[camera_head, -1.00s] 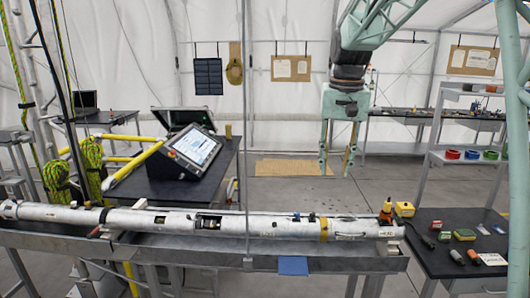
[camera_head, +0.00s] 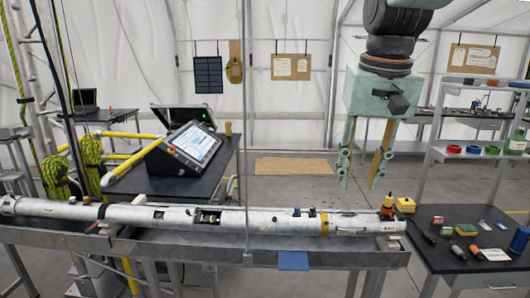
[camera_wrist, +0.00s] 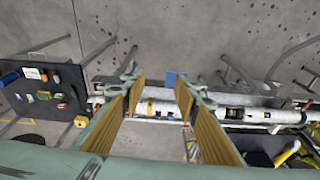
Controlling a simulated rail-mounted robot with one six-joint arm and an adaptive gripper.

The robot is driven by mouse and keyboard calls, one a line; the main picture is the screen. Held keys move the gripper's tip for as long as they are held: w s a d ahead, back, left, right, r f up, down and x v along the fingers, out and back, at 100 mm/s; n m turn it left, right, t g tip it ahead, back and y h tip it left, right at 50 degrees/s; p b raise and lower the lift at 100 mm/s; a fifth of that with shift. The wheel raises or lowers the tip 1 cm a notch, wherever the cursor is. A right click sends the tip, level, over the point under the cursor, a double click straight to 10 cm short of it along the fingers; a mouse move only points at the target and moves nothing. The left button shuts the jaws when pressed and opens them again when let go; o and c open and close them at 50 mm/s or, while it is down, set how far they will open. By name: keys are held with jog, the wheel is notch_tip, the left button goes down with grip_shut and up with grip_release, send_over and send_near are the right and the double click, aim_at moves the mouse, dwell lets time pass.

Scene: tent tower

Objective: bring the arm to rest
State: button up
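My gripper (camera_head: 360,182) hangs in the right half of the head view, its two fingers pointing down and spread apart. Nothing is between the fingers. It is in front of the back wall and appears above the right part of a long white tube (camera_head: 265,222). In the wrist view my gripper (camera_wrist: 158,95) shows both yellow-padded fingers apart, with the tube (camera_wrist: 165,108) visible below and between them. Whether the fingertips are clear of the tube by much is hard to judge.
The tube lies on a grey metal trough (camera_head: 200,244). A console with a screen (camera_head: 190,147) stands on a black table behind it. A black table (camera_head: 460,260) at right holds several small items. A shelf (camera_head: 460,154) with coloured rolls stands behind. Open floor lies in the middle.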

jog(key=s+f+b, duration=0.1)
jog(key=s+f, duration=0.2)
jog(key=s, duration=0.7)
jog(key=s+f+t+b, duration=0.1)
jog(key=s+f, duration=0.3)
jog(key=s, duration=0.6)
jog(key=s+f+n+b, duration=0.1)
jog(key=s+f+b, duration=0.1)
jog(key=s, duration=0.8)
jog(key=shift+f+t, duration=0.3)
jog(key=shift+f, duration=0.45)
